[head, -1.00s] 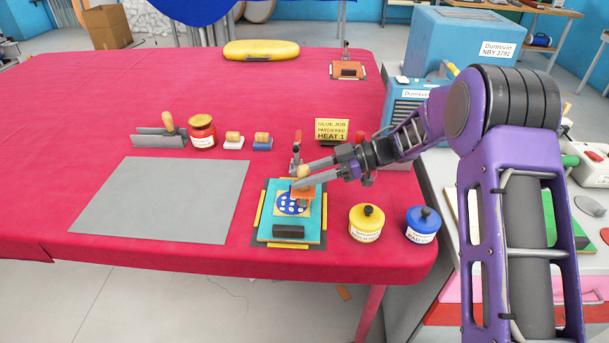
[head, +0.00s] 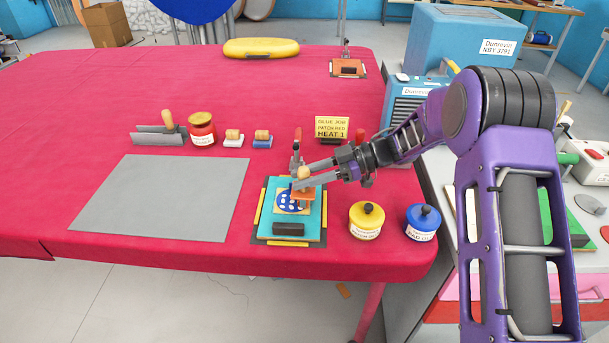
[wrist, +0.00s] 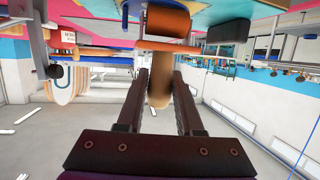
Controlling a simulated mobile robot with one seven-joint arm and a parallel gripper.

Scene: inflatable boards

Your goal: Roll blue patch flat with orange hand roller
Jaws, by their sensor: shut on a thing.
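My gripper (head: 303,177) is shut on the wooden handle of the orange hand roller (head: 304,193). In the wrist view the handle (wrist: 160,92) stands between the two fingers, and the orange cylinder (wrist: 168,23) is beyond them, close to the board. The round blue patch (head: 287,203) with white spots lies on a pale square on the turquoise board (head: 310,226). The roller is over the patch's right side and hides part of it. I cannot tell whether the roller touches the patch.
A dark block (head: 288,229) lies at the board's near edge, and a red-handled clamp (head: 297,150) stands at its far edge. A yellow pot (head: 366,222) and a blue pot (head: 422,223) stand to the right. A grey sheet (head: 160,198) lies to the left.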

